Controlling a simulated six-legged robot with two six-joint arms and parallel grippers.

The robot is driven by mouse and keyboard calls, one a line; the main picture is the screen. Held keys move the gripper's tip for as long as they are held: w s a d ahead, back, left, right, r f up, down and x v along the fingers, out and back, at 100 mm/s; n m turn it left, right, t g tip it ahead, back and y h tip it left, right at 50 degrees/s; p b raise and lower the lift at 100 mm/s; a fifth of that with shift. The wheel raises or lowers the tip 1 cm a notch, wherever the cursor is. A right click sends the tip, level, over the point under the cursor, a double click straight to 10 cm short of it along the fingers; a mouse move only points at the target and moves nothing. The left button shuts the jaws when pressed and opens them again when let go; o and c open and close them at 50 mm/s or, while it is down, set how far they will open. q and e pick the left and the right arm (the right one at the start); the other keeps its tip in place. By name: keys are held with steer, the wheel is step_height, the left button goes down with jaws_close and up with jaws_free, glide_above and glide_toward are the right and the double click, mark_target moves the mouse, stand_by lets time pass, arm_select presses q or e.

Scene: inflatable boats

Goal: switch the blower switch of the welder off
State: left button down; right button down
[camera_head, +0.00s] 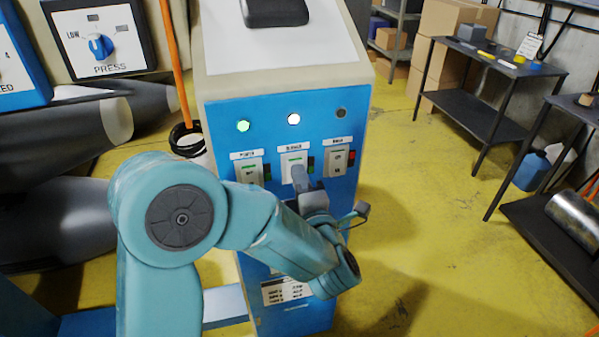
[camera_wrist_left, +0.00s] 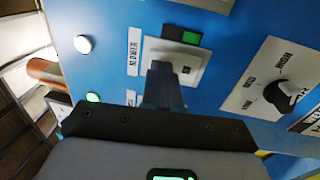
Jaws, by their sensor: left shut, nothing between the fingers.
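The welder is a cabinet with a blue front panel (camera_head: 222,112) in the head view. The blower switch (camera_head: 293,162) is the middle of three switches, with a white lit lamp (camera_head: 293,119) above it. In the left wrist view, the blower switch plate (camera_wrist_left: 190,63) lies beside its label, with a green block at its edge. My left gripper (camera_head: 300,178) is shut and empty, its fingertips (camera_wrist_left: 162,75) over the lower part of the switch plate. The fingers hide part of the rocker; I cannot tell whether they touch it. My right gripper is in neither view.
The power switch (camera_head: 249,170) with a lit green lamp (camera_head: 243,126) is on the left, and a third switch (camera_head: 338,160) with a dark lamp on the right. A black knob (camera_wrist_left: 283,95) shows in the wrist view.

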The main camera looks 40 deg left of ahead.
arm_select(q)
steer(key=shift+w+a, duration=0.1)
stand_by(0.3)
steer(key=shift+a+r, duration=0.1)
steer(key=shift+a, duration=0.05)
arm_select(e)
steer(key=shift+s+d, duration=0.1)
